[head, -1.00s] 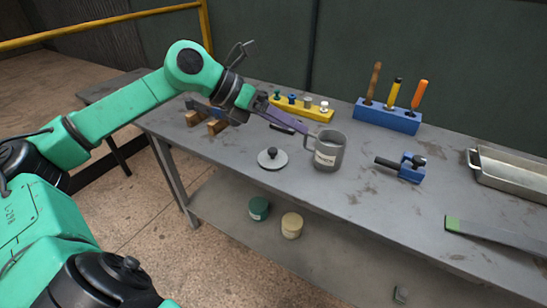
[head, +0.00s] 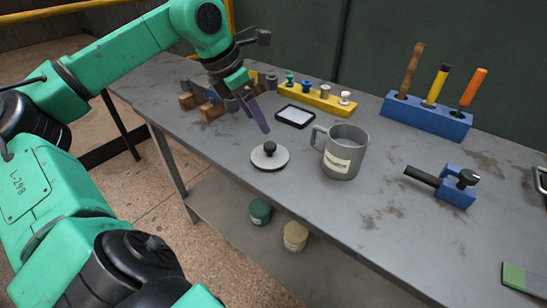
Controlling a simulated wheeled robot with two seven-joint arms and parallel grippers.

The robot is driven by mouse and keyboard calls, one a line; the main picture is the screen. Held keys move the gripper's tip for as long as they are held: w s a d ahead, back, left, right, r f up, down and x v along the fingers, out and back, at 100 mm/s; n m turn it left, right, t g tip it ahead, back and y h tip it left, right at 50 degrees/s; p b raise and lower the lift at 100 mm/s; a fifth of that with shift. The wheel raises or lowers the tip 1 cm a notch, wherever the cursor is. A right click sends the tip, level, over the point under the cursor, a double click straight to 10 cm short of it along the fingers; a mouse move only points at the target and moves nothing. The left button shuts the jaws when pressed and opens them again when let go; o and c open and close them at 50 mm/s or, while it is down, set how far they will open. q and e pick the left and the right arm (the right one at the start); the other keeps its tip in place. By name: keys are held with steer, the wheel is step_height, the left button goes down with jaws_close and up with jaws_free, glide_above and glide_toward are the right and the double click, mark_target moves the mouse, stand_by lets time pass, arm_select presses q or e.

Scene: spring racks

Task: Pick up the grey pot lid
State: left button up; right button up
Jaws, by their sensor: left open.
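The grey pot lid (head: 283,158) lies flat on the grey table, a round disc with a black knob (head: 270,148) on top. My left gripper (head: 258,116) hangs above and just behind the lid, its purple-grey fingers pointing down toward the knob. It is open and empty, and its tips look apart from the knob. A grey mug (head: 345,153) with a pale label stands to the right of the lid, its handle on the lid's side. My right gripper is not in view.
A black-framed pale plate (head: 296,116) lies behind the lid. A yellow rack (head: 318,97) with several knobs and a blue rack (head: 427,118) with three handled tools stand behind. A blue clamp-like block (head: 457,189) sits right. The table (head: 300,210) is clear in front.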

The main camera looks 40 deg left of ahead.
mark_target(270, 144)
arm_select(q)
steer(key=p+x, duration=0.2)
steer(key=x, duration=0.9)
steer(key=shift+a, duration=0.15)
jaws_close()
